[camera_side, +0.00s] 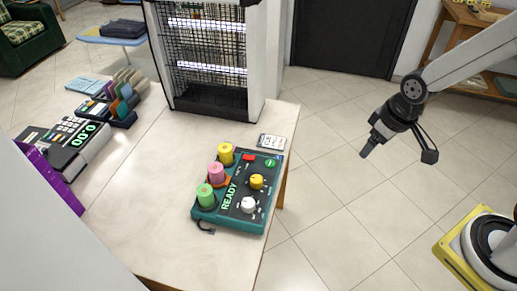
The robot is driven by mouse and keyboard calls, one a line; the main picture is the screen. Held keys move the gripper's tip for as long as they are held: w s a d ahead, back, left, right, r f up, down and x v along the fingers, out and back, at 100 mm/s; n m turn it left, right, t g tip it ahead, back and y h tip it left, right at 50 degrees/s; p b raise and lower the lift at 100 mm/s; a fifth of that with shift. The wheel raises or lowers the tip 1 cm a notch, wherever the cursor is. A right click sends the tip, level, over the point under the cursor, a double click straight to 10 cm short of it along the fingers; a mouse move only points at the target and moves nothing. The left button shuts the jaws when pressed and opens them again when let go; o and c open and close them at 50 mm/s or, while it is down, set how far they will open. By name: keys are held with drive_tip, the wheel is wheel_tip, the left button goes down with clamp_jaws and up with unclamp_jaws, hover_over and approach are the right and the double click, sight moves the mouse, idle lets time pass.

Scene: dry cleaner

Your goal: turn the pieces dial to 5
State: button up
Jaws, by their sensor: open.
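A teal tagging machine with a dark sloping face (236,213) sits near the right edge of the table. Its face carries a yellow dial (257,181) and a white dial (249,204). My gripper (372,144) hangs in the air to the right of the machine, beyond the table edge. It is open and apart from both dials. Its fingertips are small in this view.
Yellow, pink and green spools (216,173) stand along the machine's left side. A small card (271,142) lies behind it. A cash register (72,138) stands at left, and a mesh-fronted cabinet (206,60) at the back. The table's front is clear.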

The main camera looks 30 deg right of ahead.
drive_tip(key=w+a+f+n+g, duration=0.1)
drive_tip(key=w+a+f+n, duration=0.2)
drive_tip(key=w+a+n, duration=0.7)
drive_tip(key=n+g, duration=0.1)
drive_tip(key=n, duration=1.2)
hover_over(256, 179)
wheel_tip(256, 179, down, 6)
drive_tip(key=shift+d+f, duration=0.15)
drive_tip(key=shift+f, duration=0.1)
drive_tip(key=shift+f, duration=0.1)
drive_tip(key=shift+f, duration=3.8)
clamp_jaws()
